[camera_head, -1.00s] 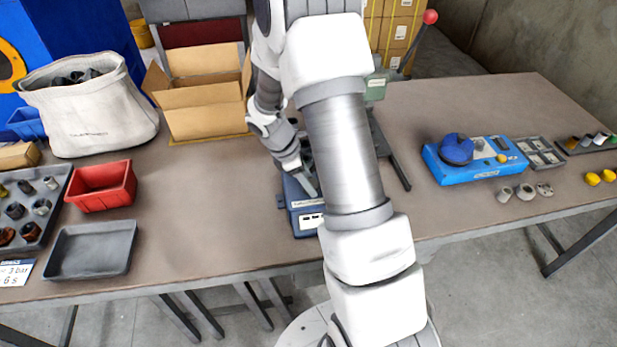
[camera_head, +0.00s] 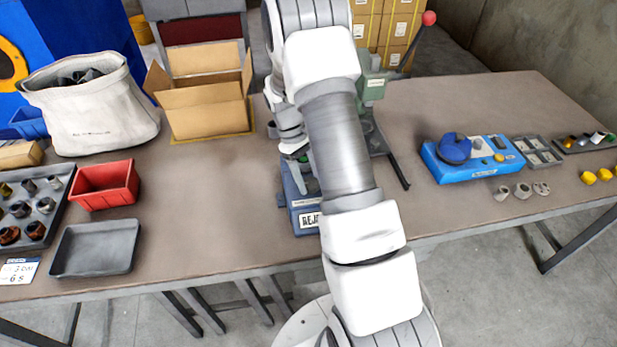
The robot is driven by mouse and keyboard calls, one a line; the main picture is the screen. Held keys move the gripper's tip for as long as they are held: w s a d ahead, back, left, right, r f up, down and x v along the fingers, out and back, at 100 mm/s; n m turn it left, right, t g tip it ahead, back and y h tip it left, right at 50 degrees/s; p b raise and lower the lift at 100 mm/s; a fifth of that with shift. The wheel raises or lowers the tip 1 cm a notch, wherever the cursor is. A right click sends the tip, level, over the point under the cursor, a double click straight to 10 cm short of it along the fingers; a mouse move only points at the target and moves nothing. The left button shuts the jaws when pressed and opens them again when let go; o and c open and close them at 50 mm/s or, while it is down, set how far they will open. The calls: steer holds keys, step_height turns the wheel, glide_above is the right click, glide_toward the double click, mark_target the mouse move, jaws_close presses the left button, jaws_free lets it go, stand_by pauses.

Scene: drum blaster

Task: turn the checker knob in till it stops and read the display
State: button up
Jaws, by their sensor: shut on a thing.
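The checker (camera_head: 291,200) is a dark blue box on the table, partly hidden behind my arm. My gripper (camera_head: 303,172) points down at the top of the checker and is shut on what I take to be the checker knob. The knob itself is hidden by the gripper and arm, so its depth cannot be seen.
A green press (camera_head: 374,88) with a red-balled lever stands behind my arm. To the right is a blue fixture (camera_head: 470,172). To the left are a red bin (camera_head: 104,187), a grey tray (camera_head: 96,249), a parts tray, a cardboard box (camera_head: 205,105) and a white bag (camera_head: 95,110).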

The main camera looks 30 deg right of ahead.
steer(key=m+y, duration=0.1)
steer(key=m, duration=0.2)
steer(key=m+y, duration=0.1)
steer(key=m, duration=0.2)
steer(key=shift+d, duration=0.15)
steer(key=shift+m+y, duration=0.3)
steer(key=o, duration=1.4)
steer(key=shift+c, duration=0.2)
steer(key=p+v, duration=0.1)
steer(key=v, duration=1.6)
steer(key=shift+w+r, duration=0.15)
